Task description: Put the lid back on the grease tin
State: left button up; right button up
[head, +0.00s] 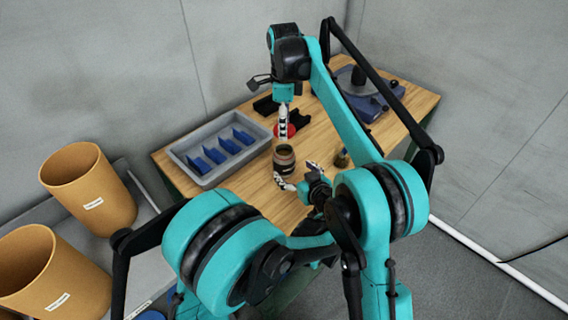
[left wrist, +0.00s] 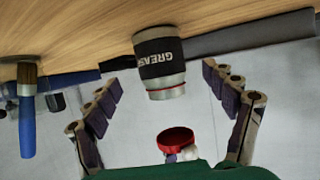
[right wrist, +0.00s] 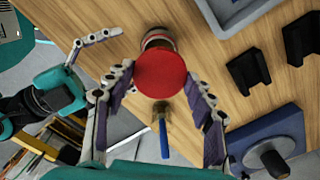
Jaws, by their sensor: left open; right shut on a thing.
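The grease tin (head: 284,165), a dark jar with a GREASE label, stands open-topped on the table in the head view. It also shows in the left wrist view (left wrist: 160,62) and, partly behind the lid, in the right wrist view (right wrist: 157,39). My right gripper (head: 284,122) is shut on the red lid (head: 291,130) behind the tin, apart from it. The lid fills the space between the fingertips in the right wrist view (right wrist: 160,75). My left gripper (head: 300,174) is open and low in front of the tin, its fingers spread toward it.
A grey tray (head: 175,152) with blue dividers stands left of the tin. Black brackets (head: 297,112) lie behind it. A brush (head: 342,158) is on the right, and a blue device (head: 365,105) with a black knob is at the back right. Orange bins (head: 88,185) stand left of the table.

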aim_at(288, 166)
pick_arm(q)
jog(key=x, duration=0.7)
jog(key=shift+w+a+f, duration=0.1)
jog(key=shift+w+a, duration=0.05)
jog(key=c, duration=1.8)
pick_arm(e)
jog(key=shift+f, duration=2.5)
jog(key=shift+f, duration=0.9)
jog(key=shift+f, duration=0.5)
